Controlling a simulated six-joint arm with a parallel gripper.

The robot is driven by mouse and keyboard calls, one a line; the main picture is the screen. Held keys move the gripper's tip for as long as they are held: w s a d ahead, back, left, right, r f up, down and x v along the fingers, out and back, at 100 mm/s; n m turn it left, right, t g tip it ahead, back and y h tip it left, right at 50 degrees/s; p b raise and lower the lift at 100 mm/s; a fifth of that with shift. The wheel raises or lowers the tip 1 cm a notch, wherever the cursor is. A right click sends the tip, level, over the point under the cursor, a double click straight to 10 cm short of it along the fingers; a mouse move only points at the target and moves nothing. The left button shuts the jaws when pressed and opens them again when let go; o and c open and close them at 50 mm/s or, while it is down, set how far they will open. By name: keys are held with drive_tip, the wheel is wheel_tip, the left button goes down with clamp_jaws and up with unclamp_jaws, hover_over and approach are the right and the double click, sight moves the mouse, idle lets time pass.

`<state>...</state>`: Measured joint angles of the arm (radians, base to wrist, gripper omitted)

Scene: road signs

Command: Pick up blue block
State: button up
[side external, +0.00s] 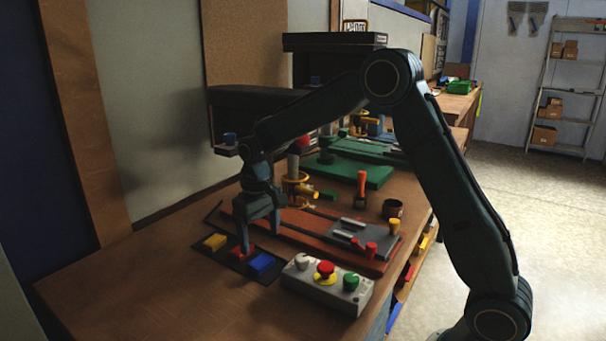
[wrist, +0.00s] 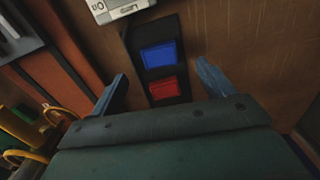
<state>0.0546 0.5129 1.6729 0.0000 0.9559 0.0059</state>
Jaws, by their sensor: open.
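The blue block (side external: 262,262) sits at the right end of a dark tray (side external: 226,257) on the wooden table. In the wrist view the blue block (wrist: 158,55) lies ahead of my gripper, beyond the red block (wrist: 163,89). My gripper (side external: 259,235) points down over the tray, close to the red block (side external: 240,252). In the wrist view its two fingers (wrist: 160,82) are apart with nothing held between them, roughly either side of the red block. The yellow block (side external: 214,242) is at the tray's left end and is hidden in the wrist view.
A grey button box (side external: 327,284) with a red button and a green knob stands just right of the tray. A red-brown board (side external: 310,235) with fixtures lies behind it. The table's front left is clear.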

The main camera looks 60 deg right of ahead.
sight(262, 261)
drive_tip(key=shift+f, duration=0.85)
drive_tip(key=shift+f, duration=2.55)
drive_tip(key=c, duration=1.1)
drive_tip(key=shift+c, duration=0.2)
drive_tip(key=shift+r, duration=0.15)
wheel_tip(262, 261, up, 20)
